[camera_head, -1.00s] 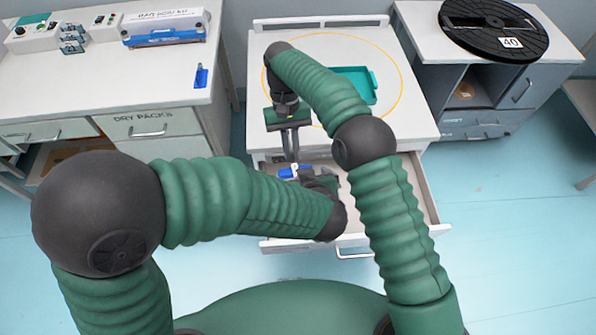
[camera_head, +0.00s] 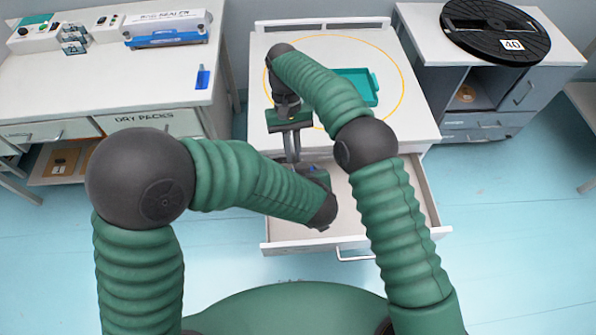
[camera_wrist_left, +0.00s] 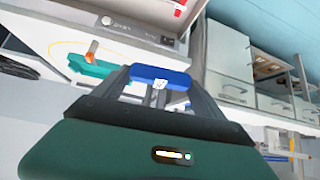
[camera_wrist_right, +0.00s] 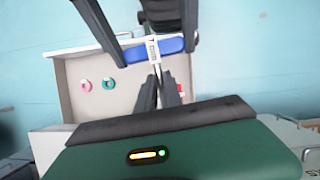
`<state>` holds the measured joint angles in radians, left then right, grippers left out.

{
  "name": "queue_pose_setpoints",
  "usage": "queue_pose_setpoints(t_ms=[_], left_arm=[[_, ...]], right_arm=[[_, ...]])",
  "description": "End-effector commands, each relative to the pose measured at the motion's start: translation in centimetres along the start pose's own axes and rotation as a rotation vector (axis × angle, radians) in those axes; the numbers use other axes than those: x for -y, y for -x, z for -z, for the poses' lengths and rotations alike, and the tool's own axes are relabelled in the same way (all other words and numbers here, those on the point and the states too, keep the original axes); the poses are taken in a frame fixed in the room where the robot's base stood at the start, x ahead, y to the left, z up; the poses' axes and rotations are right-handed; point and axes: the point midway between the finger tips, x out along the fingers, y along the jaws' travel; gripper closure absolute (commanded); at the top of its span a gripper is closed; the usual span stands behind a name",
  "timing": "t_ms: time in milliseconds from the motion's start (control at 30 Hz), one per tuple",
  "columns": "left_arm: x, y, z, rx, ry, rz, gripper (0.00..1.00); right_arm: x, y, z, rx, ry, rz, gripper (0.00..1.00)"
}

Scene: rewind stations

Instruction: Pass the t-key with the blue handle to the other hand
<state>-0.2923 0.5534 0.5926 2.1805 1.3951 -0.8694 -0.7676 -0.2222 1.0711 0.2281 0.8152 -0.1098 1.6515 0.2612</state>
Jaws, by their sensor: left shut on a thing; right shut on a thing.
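The t-key has a blue handle (camera_wrist_right: 170,47) and a pale shaft, upright in the right wrist view. My right gripper (camera_wrist_right: 158,80) is shut on the shaft, just below the handle. My left gripper's two fingers stand on either side of the blue handle, which also shows in the left wrist view (camera_wrist_left: 160,77), and are shut on it across its length. In the head view, the right gripper (camera_head: 291,155) hangs over the open drawer. The left gripper (camera_head: 312,172) meets it there, mostly hidden by its own arm, with only a speck of blue visible.
The open drawer (camera_head: 405,195) lies below both grippers; a teal ring (camera_wrist_right: 107,83) and a pink ring (camera_wrist_right: 86,86) lie in it. A teal tray (camera_head: 372,88) sits on the white table above. A black reel (camera_head: 495,30) stands at right, a bag sealer (camera_head: 165,32) at left.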

Motion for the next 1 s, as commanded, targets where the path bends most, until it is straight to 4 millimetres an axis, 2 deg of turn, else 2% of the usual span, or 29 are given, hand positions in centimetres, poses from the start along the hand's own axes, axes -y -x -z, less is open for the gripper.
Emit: queue_pose_setpoints(t_ms=[33, 100, 133, 300, 333, 667, 767, 1000], left_arm=[[-0.1, 0.1, 0.0, 0.0, -0.001, -0.004, 0.55], [-0.2, 0.1, 0.0, 0.0, -0.001, -0.004, 0.64], [-0.2, 0.1, 0.0, -0.001, -0.001, -0.005, 0.66], [-0.2, 0.1, 0.0, -0.001, -0.001, -0.004, 0.66], [-0.2, 0.1, 0.1, -0.001, -0.001, -0.004, 0.66], [-0.1, 0.1, 0.0, -0.001, -0.001, -0.003, 0.66], [-0.1, 0.1, 0.0, -0.001, -0.001, -0.003, 0.66], [-0.1, 0.1, 0.0, -0.001, -0.001, -0.002, 0.66]], right_arm=[[0.1, 0.0, 0.0, 0.0, 0.002, 0.002, 1.0], [0.1, 0.0, 0.0, -0.001, 0.002, 0.003, 1.0], [0.1, 0.0, 0.0, -0.001, 0.002, 0.003, 0.89], [0.1, 0.0, 0.0, 0.0, 0.002, 0.002, 0.66], [0.1, 0.0, 0.0, 0.0, 0.002, 0.002, 0.64], [0.1, 0.4, -0.1, -0.002, 0.001, 0.002, 0.64], [0.1, 1.8, -0.6, -0.005, 0.001, 0.002, 0.64], [0.1, 7.0, -2.7, -0.004, 0.002, 0.003, 0.64]])
